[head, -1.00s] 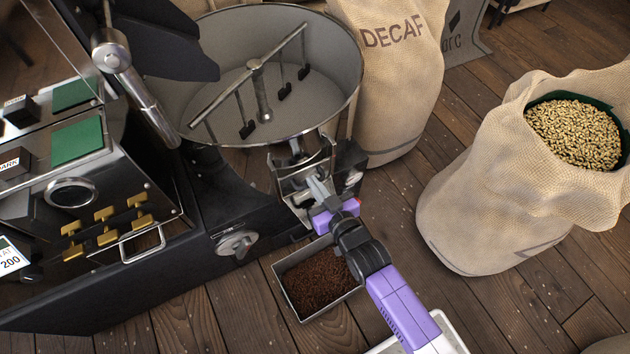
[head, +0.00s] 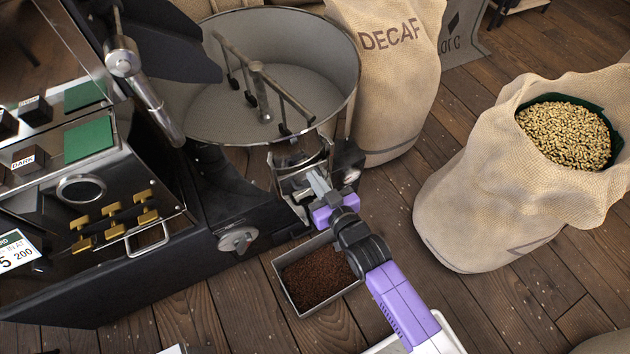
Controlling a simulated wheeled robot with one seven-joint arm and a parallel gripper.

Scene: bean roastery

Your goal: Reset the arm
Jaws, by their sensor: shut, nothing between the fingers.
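My gripper (head: 318,182) is at the end of my purple and black arm, in the middle of the head view. It is shut and empty. Its fingertips are close to the metal discharge chute (head: 290,180) under the round cooling tray; I cannot tell whether they touch it. My arm reaches up from the bottom of the view, passing just right of the bin of ground-looking dark material.
A metal bin (head: 291,301) of dark coffee stands on the floor below my gripper. The cooling tray (head: 352,95) with its stirring arm is above. The roaster's panel (head: 110,190) is left. A DECAF sack (head: 400,80) and an open bean sack (head: 465,200) stand right, with bare floor between.

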